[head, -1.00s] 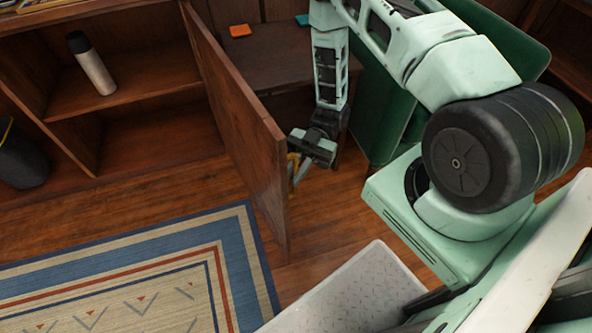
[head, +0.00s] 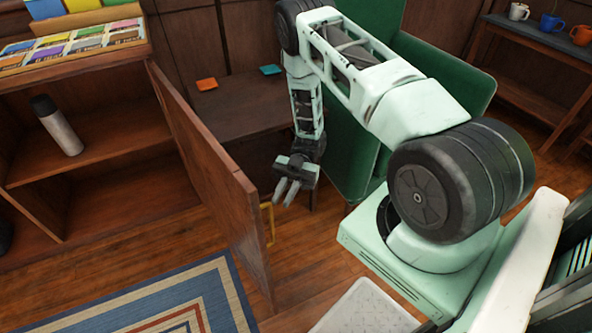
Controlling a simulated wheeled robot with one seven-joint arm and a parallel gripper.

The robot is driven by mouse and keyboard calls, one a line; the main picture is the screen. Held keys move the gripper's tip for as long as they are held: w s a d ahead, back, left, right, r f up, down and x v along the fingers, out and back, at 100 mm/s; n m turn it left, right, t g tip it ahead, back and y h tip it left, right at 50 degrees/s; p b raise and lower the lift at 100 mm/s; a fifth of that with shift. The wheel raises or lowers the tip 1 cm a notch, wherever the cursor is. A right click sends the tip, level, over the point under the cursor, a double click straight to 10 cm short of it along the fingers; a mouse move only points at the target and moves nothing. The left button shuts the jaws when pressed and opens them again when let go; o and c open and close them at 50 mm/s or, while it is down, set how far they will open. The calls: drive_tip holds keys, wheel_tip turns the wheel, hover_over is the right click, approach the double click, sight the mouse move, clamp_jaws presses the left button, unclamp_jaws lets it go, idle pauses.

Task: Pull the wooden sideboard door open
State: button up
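The wooden sideboard door (head: 215,180) stands swung wide open, sticking out from the sideboard (head: 95,130) toward me. Its brass handle (head: 268,222) shows at the door's right face, near the free edge. My gripper (head: 287,192) hangs just right of the door, beside and a little above the handle. A gap shows between the fingers and the handle, so they look apart. The two fingers point down and are slightly spread, with nothing visible between them.
A steel flask (head: 58,127) stands on the sideboard's shelf. A low wooden table (head: 235,105) with orange and teal pieces and a green chair (head: 352,150) stand behind my arm. A patterned rug (head: 190,300) lies in front. Mugs stand on a far table (head: 530,38).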

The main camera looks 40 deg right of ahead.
drive_tip(key=v, duration=1)
